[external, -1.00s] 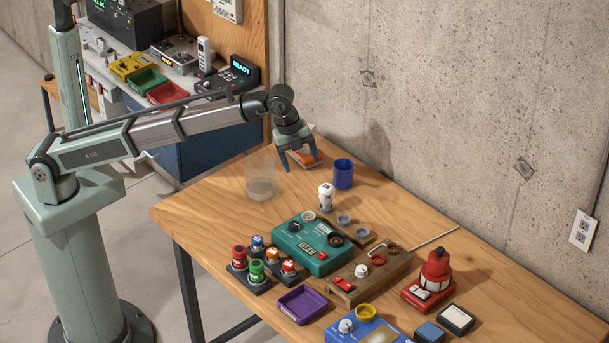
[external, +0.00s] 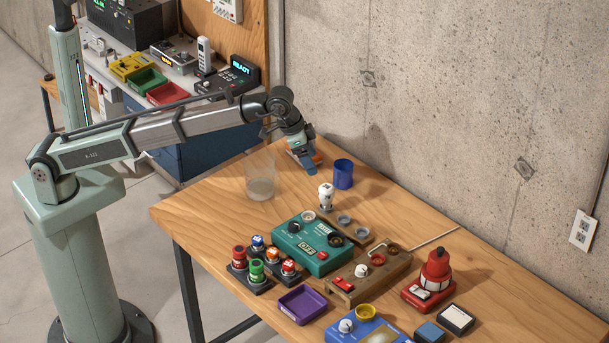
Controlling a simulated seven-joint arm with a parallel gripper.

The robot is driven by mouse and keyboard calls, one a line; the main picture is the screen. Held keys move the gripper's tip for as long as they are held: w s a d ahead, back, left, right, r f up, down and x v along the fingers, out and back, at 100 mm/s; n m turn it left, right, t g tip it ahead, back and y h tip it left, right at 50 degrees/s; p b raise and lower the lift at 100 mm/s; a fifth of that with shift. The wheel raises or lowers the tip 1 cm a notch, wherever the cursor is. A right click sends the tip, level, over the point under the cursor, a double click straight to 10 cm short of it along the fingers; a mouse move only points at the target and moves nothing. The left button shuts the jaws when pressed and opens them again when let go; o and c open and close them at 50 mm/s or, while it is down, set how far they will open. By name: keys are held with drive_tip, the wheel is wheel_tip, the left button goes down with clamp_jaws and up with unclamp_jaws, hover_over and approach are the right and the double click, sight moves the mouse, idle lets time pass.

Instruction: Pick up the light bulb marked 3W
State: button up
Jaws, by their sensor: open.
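A white light bulb (external: 326,196) stands upright at the far end of a wooden holder strip, behind the teal box; its marking is too small to read. My gripper (external: 308,168) is above the back of the table, to the left of and higher than the bulb, with nothing seen between its fingers. It is open, though seen nearly edge-on, so its fingers overlap in this view. It is apart from the bulb.
A blue cup (external: 343,174) stands right of my gripper, and a clear glass container (external: 260,180) left of it. The teal box (external: 312,245), a wooden switch box (external: 365,275), a purple tray (external: 302,304) and a red lamp (external: 434,275) fill the front. The left table corner is clear.

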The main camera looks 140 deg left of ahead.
sight(325, 186)
drive_tip(key=x, duration=1.3)
drive_tip(key=shift+s+f, duration=0.1)
drive_tip(key=shift+f, duration=0.1)
drive_tip(key=c, duration=1.1)
drive_tip(key=shift+r, duration=0.15)
